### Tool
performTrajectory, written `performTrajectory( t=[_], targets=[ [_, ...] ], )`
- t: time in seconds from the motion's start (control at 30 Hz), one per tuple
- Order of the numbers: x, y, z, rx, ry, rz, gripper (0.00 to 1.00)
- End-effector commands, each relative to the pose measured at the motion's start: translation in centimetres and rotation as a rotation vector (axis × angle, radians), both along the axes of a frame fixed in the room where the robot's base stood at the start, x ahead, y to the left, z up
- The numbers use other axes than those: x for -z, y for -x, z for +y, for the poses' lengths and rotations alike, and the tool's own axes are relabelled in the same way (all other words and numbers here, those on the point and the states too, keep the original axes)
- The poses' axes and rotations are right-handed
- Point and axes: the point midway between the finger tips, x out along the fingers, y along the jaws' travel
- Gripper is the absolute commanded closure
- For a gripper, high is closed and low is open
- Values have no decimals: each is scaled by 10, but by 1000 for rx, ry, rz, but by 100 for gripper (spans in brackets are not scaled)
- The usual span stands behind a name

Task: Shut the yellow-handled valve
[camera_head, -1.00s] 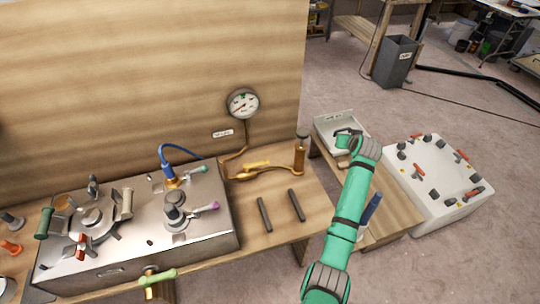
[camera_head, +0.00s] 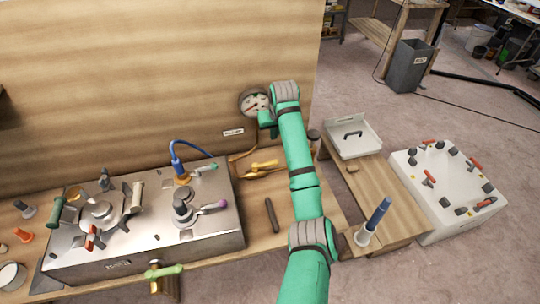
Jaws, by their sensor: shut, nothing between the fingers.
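The yellow-handled valve (camera_head: 264,164) sits on the brass pipe low against the wooden back panel, right of the metal box. Its yellow lever lies roughly along the pipe, tilted slightly up to the right. My gripper (camera_head: 274,131) shows only as a small dark piece under the green wrist, in front of the gauge (camera_head: 254,102) and above the valve. It is shut and empty, apart from the yellow lever in the picture. My forearm hides the pipe's right part.
The metal box (camera_head: 208,238) carries valves with green, purple, blue and red handles. A dark bar (camera_head: 271,215) lies on the bench before the valve. A white tray (camera_head: 365,150), a blue-handled tool (camera_head: 376,218) and a white unit (camera_head: 435,215) stand right.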

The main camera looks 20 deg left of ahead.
Motion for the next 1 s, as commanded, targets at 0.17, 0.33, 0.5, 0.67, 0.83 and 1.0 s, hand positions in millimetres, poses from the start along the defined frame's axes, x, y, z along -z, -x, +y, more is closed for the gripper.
performTrajectory(
  t=[0.17, 0.33, 0.5, 0.67, 0.83, 1.0],
  targets=[
    [4, 12, 8, -15, 17, 26, 100],
    [4, 11, 7, -14, 15, 25, 100],
    [8, 10, 8, -13, 15, 25, 100],
    [25, 5, 11, -13, 16, 26, 100],
    [53, -4, 17, -13, 16, 26, 100],
    [74, -11, 21, -13, 15, 25, 100]
  ],
)
